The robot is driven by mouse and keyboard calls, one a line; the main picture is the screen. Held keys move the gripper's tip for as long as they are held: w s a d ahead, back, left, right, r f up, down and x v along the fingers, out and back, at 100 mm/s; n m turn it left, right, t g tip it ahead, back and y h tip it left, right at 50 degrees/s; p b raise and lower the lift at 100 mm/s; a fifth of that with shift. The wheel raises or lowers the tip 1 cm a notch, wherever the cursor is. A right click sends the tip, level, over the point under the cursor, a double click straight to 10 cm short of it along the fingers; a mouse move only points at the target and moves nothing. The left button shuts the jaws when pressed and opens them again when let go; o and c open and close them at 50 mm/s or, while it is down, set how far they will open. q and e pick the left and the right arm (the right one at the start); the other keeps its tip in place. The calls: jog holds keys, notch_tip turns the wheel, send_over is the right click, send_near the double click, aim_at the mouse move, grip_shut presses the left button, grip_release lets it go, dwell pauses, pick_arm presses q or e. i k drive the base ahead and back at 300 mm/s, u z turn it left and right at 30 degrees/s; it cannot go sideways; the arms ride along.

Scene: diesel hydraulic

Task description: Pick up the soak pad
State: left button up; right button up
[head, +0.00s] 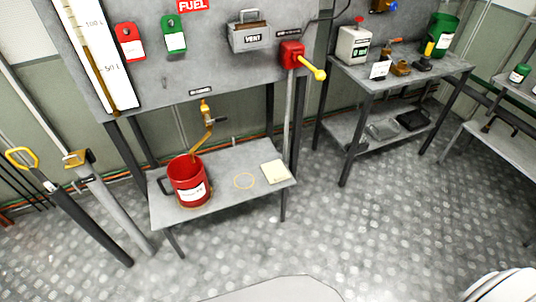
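A flat cream pad (275,172), which looks like the soak pad, lies on the right end of the low grey shelf (223,204) under the fuel panel. Its upper face is uncovered and nothing rests on it. A red bucket (188,180) with a white label stands further left on the same shelf, below a brass tap (207,112). Neither of my grippers shows in the head view.
A yellow-handled red valve (292,56) and its vertical pipe are above and behind the pad. Yellow-handled tubes (90,190) lean at the left. A two-level workbench (397,78) stands to the right. The patterned floor (360,230) in front is clear.

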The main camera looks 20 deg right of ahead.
aim_at(276, 172)
jog(key=i, duration=0.5)
jog(key=z, duration=2.15)
jog(key=i, duration=2.85)
jog(key=u, duration=3.65)
